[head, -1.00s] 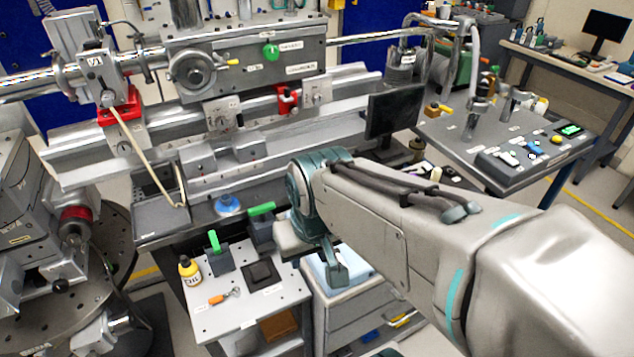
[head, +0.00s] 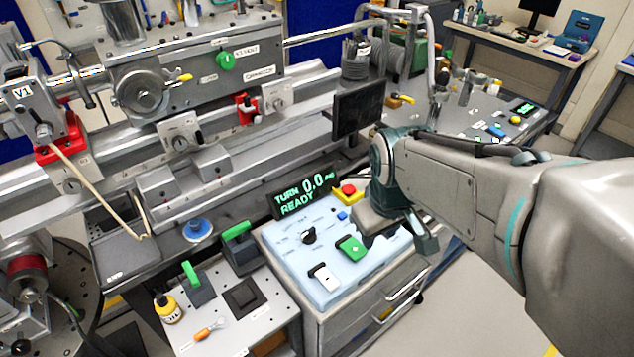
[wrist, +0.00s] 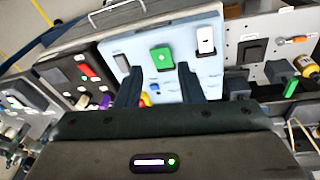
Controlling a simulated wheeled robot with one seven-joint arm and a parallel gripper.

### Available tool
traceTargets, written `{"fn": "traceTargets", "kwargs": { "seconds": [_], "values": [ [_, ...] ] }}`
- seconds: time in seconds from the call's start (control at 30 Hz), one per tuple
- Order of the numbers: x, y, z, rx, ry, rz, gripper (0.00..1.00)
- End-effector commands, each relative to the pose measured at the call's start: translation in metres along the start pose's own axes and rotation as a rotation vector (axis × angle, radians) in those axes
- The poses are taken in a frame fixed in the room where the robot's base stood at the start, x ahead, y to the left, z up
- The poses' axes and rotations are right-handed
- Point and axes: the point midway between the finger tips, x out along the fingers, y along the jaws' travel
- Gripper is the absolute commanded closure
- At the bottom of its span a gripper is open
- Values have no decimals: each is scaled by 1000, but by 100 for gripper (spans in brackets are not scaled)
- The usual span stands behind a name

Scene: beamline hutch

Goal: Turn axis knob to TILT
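The axis knob (head: 308,236) is a small black rotary knob on a light blue control panel (head: 285,262) in the head view. Small labels ring it, too small to read. The display (head: 303,194) behind it reads TURN 0.0 and READY. In the wrist view I cannot make out the knob; a finger may hide it. My gripper (head: 400,232) is above the panel's right side, to the right of the knob and apart from it. In the wrist view my gripper (wrist: 158,84) has its two dark fingers spread with nothing held between them.
The panel also carries a green switch (head: 351,248), a white switch (head: 323,277), a blue button (head: 342,215) and a red-and-yellow stop button (head: 347,193). A yellow bottle (head: 167,307) stands on the lower-left table. A dark monitor (head: 358,112) rises behind.

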Motion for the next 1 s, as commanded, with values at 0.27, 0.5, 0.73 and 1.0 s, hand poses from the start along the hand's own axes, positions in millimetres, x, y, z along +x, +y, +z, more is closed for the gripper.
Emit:
{"fn": "traceTargets", "kwargs": {
  "seconds": [0.27,0.5,0.73,1.0],
  "values": [
    [1,-5,-84,-802,-81,-53,65],
    [25,-27,-144,-1457,-71,-159,65],
    [45,-46,-174,-1832,-21,-227,65],
    [65,-53,-178,-1923,-6,-244,65]
  ]
}}
